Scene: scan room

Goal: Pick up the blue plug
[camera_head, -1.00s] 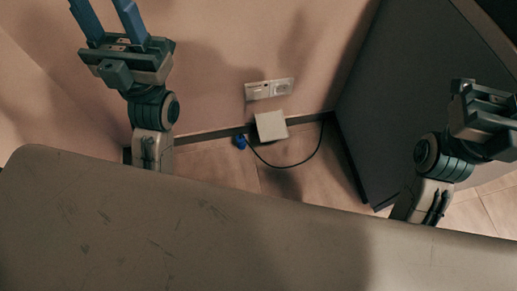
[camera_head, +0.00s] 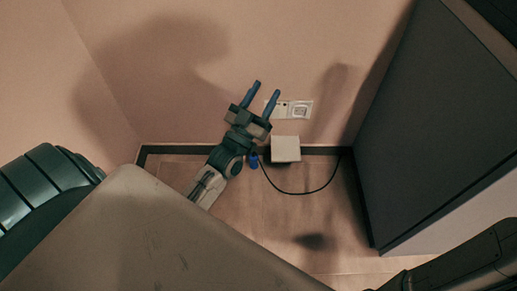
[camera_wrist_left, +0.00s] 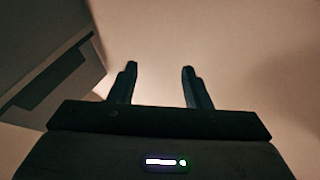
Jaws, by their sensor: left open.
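The blue plug (camera_head: 253,161) sits low by the foot of the wall, at the left of a small white box (camera_head: 286,149). A black cable (camera_head: 300,193) curves from near the plug to the right over the floor. My left gripper (camera_head: 265,92) is open and empty, its two blue fingers pointing up in the head view, above the plug in the picture. Its wrist partly crowds the view of the plug. The left wrist view shows the open fingers (camera_wrist_left: 160,78) with only wall between them; the plug is not there. My right gripper is out of view.
A white wall socket (camera_head: 293,110) is just right of my left fingers. A large dark cabinet (camera_head: 435,130) stands at the right, and its side shows in the left wrist view (camera_wrist_left: 50,65). The wooden floor (camera_head: 250,215) is otherwise clear.

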